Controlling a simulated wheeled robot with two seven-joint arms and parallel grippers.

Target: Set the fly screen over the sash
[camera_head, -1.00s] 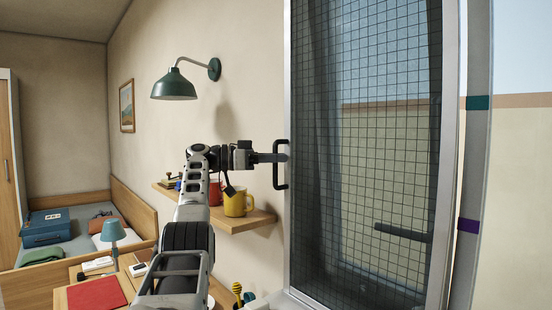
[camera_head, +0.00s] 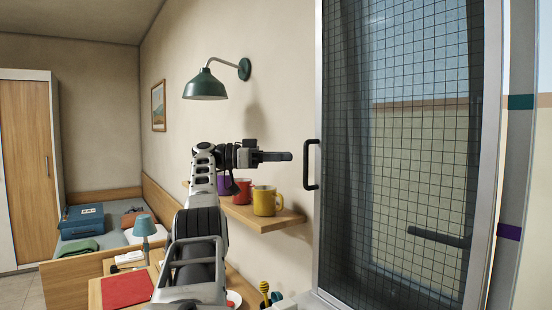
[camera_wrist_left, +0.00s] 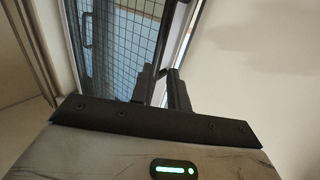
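The fly screen (camera_head: 410,140) is a dark mesh panel in a pale frame, at the right of the head view. A black handle (camera_head: 307,165) is on its left frame edge. The screen stands in front of the window; whether it sits flush is hard to tell. The mesh also shows in the left wrist view (camera_wrist_left: 125,45). My left gripper (camera_head: 289,156) is left of the handle, pointing at it, with a small gap between. My right gripper is out of view.
A wooden shelf (camera_head: 272,221) with a yellow mug (camera_head: 265,201) and a red mug (camera_head: 242,191) is beside my left arm. A green wall lamp (camera_head: 206,86) hangs above. A teal mark (camera_head: 521,102) and a purple mark (camera_head: 509,231) are on the post right of the screen.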

